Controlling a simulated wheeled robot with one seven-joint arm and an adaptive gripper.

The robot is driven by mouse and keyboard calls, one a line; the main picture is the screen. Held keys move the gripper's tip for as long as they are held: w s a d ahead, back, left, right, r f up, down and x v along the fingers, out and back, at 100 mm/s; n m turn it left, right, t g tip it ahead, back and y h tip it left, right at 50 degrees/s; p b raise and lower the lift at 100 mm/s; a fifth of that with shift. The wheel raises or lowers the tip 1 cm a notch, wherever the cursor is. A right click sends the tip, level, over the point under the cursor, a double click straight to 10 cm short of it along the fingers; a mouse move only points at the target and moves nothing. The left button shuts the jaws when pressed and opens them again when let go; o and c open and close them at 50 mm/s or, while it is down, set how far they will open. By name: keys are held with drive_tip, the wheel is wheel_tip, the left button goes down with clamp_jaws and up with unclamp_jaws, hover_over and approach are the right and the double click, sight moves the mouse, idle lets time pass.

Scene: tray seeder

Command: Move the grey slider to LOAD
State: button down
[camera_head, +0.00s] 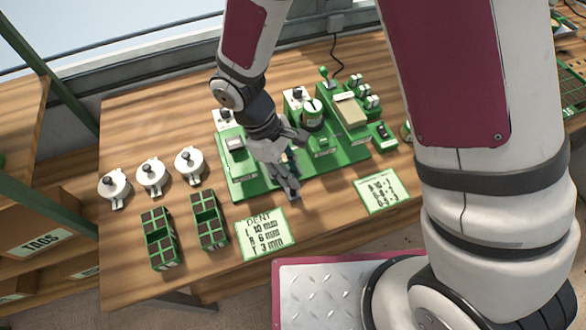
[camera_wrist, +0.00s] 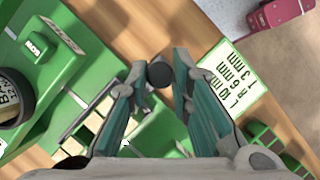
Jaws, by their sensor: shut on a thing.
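The green seeder (camera_head: 240,188) stands on the bench in the head view, and its green body (camera_wrist: 75,75) fills the left of the wrist view. My gripper (camera_head: 290,187) is low over the seeder's front edge. In the wrist view my gripper (camera_wrist: 160,74) has its two fingers on either side of a dark grey round knob (camera_wrist: 159,74), shut on it. The knob looks like the end of the grey slider; the slider's body is hidden by the fingers. A row of pale blocks (camera_wrist: 93,122) lies beside the left finger. I cannot read a LOAD mark.
A DENT card (camera_head: 265,233) lies in front of the seeder. Two green racks with dark cells (camera_head: 159,238) and several white lidded pots (camera_head: 152,176) stand to the left. A labelled jar (camera_head: 312,116) stands on the seeder. Bare bench lies at the back left.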

drive_tip(key=c, duration=1.4)
unclamp_jaws()
drive_tip(key=shift+c, duration=0.2)
drive_tip(key=v, duration=1.2)
drive_tip(key=shift+w, duration=0.1)
drive_tip(key=s+d+r+m+t+y, duration=0.1)
drive_tip(key=s+d+r+m+t, duration=0.1)
drive_tip(key=d+r, duration=0.4)
drive_tip(key=s+d+r+m+t+y, duration=0.1)
drive_tip(key=s+d+r+m+t, duration=0.2)
drive_tip(key=d+r+m, duration=0.3)
drive_tip(key=s+d+r+m+t+y, duration=0.2)
drive_tip(key=s+d+r+m, duration=0.1)
drive_tip(key=d+r, duration=0.5)
drive_tip(key=shift+s+d+m+t, duration=0.35)
drive_tip(key=shift+d+m, duration=0.45)
drive_tip(key=shift+d, duration=0.2)
